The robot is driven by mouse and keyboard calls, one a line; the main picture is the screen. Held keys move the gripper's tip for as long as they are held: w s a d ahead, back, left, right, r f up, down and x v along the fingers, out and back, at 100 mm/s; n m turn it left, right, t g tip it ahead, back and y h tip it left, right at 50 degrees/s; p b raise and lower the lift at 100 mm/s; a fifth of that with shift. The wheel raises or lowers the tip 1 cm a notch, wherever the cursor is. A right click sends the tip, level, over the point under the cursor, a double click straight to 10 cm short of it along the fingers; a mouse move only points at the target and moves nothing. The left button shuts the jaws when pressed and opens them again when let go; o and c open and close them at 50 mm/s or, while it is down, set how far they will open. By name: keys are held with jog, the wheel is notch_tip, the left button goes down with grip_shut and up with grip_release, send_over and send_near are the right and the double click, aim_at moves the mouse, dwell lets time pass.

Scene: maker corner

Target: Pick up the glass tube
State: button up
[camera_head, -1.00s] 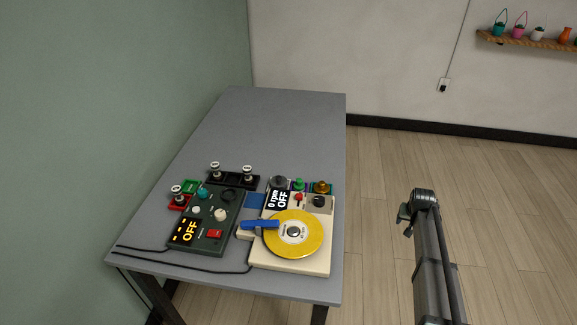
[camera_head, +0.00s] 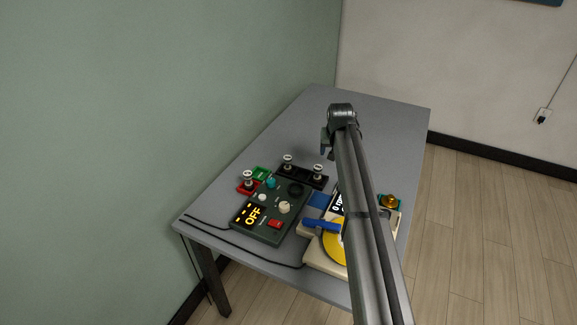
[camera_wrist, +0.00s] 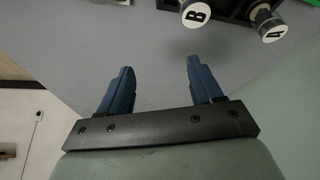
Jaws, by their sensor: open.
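Several small upright posts with white lettered tops stand at the back of the bench gear. Two are on a black holder (camera_head: 302,179): a left one (camera_head: 288,161) and a right one (camera_head: 318,170). A third (camera_head: 248,177) stands on a red holder. I cannot tell which of them is the glass tube. In the wrist view the tops marked B (camera_wrist: 197,14) and A (camera_wrist: 269,27) show at the upper right edge. My gripper (camera_wrist: 161,76) is open and empty, its blue fingers apart over bare grey tabletop. In the head view it (camera_head: 324,150) hangs above the table behind the holder.
A dark green control box (camera_head: 270,212) reading OFF sits at the front left. A cream machine with a yellow disc (camera_head: 333,246) is partly hidden by my arm. The grey table's (camera_head: 350,105) back half is clear. A green wall (camera_head: 170,90) stands close on the left.

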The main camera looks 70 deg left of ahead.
jog(key=n, duration=0.2)
send_near(288, 157)
jog(key=shift+g, duration=0.4)
jog(key=x, duration=0.6)
jog(key=shift+a+r, duration=0.1)
jog(key=shift+a, duration=0.25)
jog(key=shift+w+d+x, duration=0.1)
jog(key=shift+d+x, duration=0.05)
jog(key=shift+x, duration=1.3)
jog(key=shift+w+d+x, duration=0.15)
jog(key=shift+d+x, duration=0.05)
jog(key=shift+x, duration=1.25)
jog(key=shift+c, duration=0.3)
jog(key=c, duration=1)
